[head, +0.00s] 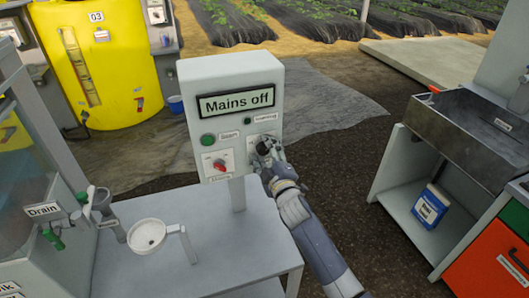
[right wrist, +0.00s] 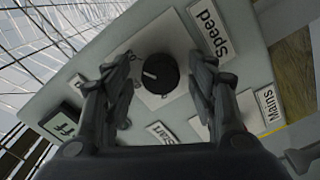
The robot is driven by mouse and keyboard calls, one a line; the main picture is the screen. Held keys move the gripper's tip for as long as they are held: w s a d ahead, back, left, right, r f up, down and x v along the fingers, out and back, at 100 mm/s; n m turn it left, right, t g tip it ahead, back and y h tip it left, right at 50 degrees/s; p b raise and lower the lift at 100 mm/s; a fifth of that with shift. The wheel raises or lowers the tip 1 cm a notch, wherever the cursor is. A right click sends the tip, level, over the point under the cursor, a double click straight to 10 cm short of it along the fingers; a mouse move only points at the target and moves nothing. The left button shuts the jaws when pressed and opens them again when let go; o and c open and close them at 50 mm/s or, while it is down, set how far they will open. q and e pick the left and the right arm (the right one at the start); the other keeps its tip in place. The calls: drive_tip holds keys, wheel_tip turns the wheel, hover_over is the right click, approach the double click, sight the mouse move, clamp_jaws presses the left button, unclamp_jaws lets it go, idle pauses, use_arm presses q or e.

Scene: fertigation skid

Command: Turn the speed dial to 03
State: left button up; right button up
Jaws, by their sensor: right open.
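The speed dial (right wrist: 161,73) is a round black knob with a white pointer mark on a white plate, next to the label "Speed" (right wrist: 209,29). In the right wrist view the mark points to the left; the plate's figures are mostly hidden by a finger. My right gripper (right wrist: 160,85) is open, one finger on each side of the dial; I cannot tell whether they touch it. In the head view my right gripper (head: 264,148) covers the dial on the front of the grey control panel (head: 190,82). My left gripper is not in view.
The panel's display (head: 237,102) reads "Mains off". A green button (head: 208,139) and a red rotary switch (head: 220,165) sit left of the gripper. A grey bench (head: 190,245) with a small round cup (head: 147,235) lies below. A metal sink (head: 465,130) stands at the right.

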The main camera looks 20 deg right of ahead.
drive_tip(key=s, duration=1.2)
drive_tip(key=shift+d, duration=0.2)
drive_tip(key=s+f+m+g, duration=0.1)
drive_tip(key=s+f+g, duration=0.25)
drive_tip(key=f, duration=0.85)
drive_tip(key=s+f+m+g, duration=0.2)
drive_tip(key=s+f, duration=0.3)
drive_tip(key=f, duration=0.8)
drive_tip(key=s+f+m+g, duration=0.1)
drive_tip(key=s+f+g, duration=0.25)
drive_tip(key=f, duration=0.85)
drive_tip(key=s+d+f+m+g, duration=0.1)
drive_tip(key=s+f+m+g, duration=0.1)
drive_tip(key=s+f, duration=0.5)
drive_tip(key=s+d+f+m+g, duration=0.1)
drive_tip(key=s+f, duration=0.6)
drive_tip(key=s, duration=1)
drive_tip(key=s+d+f+m+g, duration=0.1)
drive_tip(key=s+f+g, duration=0.4)
drive_tip(key=s, duration=0.8)
wheel_tip(320, 180, down, 2)
drive_tip(key=shift+d+f+m+h, duration=0.1)
drive_tip(key=shift+d+m+h, duration=0.2)
drive_tip(key=shift+m, duration=0.6)
